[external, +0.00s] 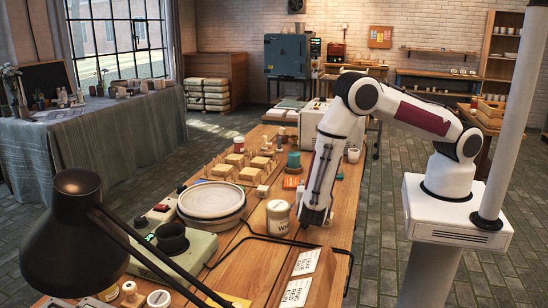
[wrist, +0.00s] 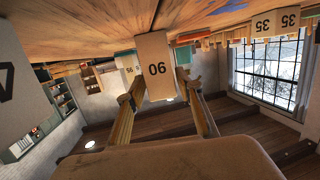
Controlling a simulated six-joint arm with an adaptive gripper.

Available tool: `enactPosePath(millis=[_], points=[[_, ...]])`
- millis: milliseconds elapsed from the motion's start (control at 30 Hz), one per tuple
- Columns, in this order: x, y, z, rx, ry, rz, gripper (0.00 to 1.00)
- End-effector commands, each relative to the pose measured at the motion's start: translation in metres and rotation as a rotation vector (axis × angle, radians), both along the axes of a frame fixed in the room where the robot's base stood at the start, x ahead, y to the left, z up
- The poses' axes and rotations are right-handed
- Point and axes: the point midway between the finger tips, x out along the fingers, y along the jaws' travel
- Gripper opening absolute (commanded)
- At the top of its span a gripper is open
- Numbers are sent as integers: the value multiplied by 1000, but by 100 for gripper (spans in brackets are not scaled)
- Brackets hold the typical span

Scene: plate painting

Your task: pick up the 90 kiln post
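The wrist view is upside down, with the wooden table (wrist: 90,30) along its top. A pale block-shaped post (wrist: 157,60) with a dark number, seen as 06 and reading 90 when turned upright, stands against the table in the middle. My gripper (wrist: 163,84) is open, its two yellowish fingers on the left and right of this post. Whether the fingers touch it is unclear. In the external view, my gripper (external: 316,216) is low over the table, just right of a white tub; the post cannot be made out there.
The white tub (external: 278,218) stands close to my gripper.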

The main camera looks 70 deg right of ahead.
Motion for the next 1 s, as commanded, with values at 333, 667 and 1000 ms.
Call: enactPosePath(millis=[333,667,1000], points=[[0,0,0,-1,0,0,0],[0,0,8,-1,0,0,0],[1,0,40,0,-2,1,0]])
